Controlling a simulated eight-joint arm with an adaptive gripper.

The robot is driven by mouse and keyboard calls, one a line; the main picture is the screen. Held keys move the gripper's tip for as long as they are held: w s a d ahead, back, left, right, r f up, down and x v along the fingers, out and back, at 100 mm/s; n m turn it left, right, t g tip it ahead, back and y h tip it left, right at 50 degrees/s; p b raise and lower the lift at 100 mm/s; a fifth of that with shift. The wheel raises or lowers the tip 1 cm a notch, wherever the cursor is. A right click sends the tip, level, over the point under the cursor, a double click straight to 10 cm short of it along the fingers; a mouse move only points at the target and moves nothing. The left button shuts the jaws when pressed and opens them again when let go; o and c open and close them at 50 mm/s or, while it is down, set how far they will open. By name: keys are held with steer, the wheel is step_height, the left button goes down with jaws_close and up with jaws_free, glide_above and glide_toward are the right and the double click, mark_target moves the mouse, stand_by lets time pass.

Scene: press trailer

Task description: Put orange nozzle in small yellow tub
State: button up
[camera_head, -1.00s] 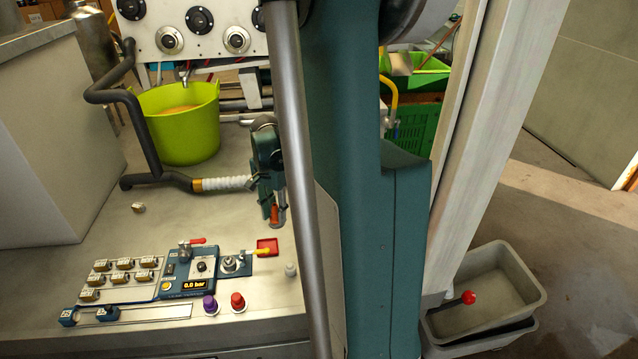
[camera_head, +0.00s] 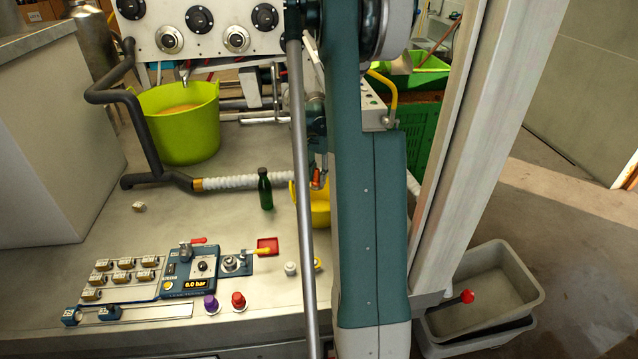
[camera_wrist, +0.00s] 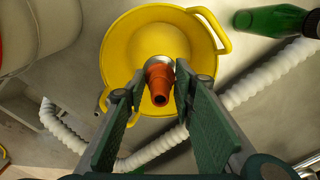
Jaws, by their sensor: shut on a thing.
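The orange nozzle (camera_wrist: 160,82) is held between the fingertips of my gripper (camera_wrist: 155,100), with its orange open end toward the wrist camera and a metal part behind it. In the wrist view it overlaps the small yellow tub (camera_wrist: 135,42), near the tub's lower rim. In the head view the nozzle (camera_head: 316,178) shows just above the yellow tub (camera_head: 320,210), which is partly hidden behind my arm. My gripper (camera_head: 317,172) is mostly hidden there too. I cannot tell the nozzle's exact height over the tub.
A green bottle (camera_head: 265,190) stands left of the yellow tub. A white ribbed hose (camera_head: 240,183) runs behind it. A large lime tub (camera_head: 180,125) stands at the back left. A control panel (camera_head: 200,270) with small knobs lies at the front.

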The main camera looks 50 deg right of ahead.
mark_target(319, 204)
steer(key=shift+s+d+f, duration=0.1)
steer(key=shift+d, duration=0.65)
step_height(319, 204, down, 4)
steer(key=shift+a+r, duration=0.15)
steer(key=shift+r, duration=0.1)
steer(key=shift+f, duration=0.75)
steer(key=shift+f+b, duration=0.65)
steer(key=shift+f, duration=2.45)
steer(key=shift+f+b, duration=0.4)
steer(key=shift+f, duration=1.5)
steer(key=shift+f, duration=0.2)
